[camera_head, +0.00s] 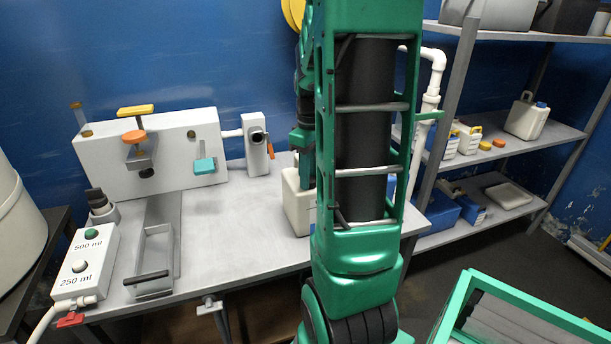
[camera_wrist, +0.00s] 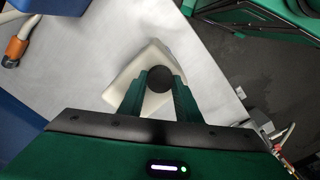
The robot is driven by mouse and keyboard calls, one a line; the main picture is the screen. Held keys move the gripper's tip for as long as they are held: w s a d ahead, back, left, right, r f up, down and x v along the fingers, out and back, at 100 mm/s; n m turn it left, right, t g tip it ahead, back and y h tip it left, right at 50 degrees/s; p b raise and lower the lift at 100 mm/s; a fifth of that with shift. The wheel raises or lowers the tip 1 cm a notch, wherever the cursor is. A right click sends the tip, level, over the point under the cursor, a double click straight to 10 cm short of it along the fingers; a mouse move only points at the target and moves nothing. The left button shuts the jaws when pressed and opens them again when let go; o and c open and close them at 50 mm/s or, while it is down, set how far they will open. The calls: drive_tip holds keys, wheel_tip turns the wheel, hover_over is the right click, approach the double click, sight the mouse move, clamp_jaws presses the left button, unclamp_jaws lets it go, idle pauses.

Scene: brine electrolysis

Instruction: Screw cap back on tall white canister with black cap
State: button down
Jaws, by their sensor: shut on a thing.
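The tall white canister (camera_head: 298,205) stands on the grey table, partly hidden behind my arm in the head view. In the wrist view the canister (camera_wrist: 143,70) is seen from above. My gripper (camera_wrist: 160,82) is over the canister's top, with its two green fingers shut on the round black cap (camera_wrist: 160,77). The cap covers the spot where the neck would be, so I cannot tell whether it touches the neck or how far it is threaded. In the head view my arm hides the cap and most of the gripper.
A white filling machine (camera_head: 160,155) with valves and a button box (camera_head: 85,262) stands on the left of the table (camera_head: 225,235). A shelf (camera_head: 520,142) with canisters and loose caps stands at the right. A green-framed cart (camera_head: 455,310) is at the lower right. The table's middle is clear.

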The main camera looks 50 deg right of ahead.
drive_tip(key=m, duration=0.3)
idle(0.4)
drive_tip(key=m, duration=0.3)
drive_tip(key=shift+m, duration=1.5)
drive_tip(key=shift+m, duration=2.9)
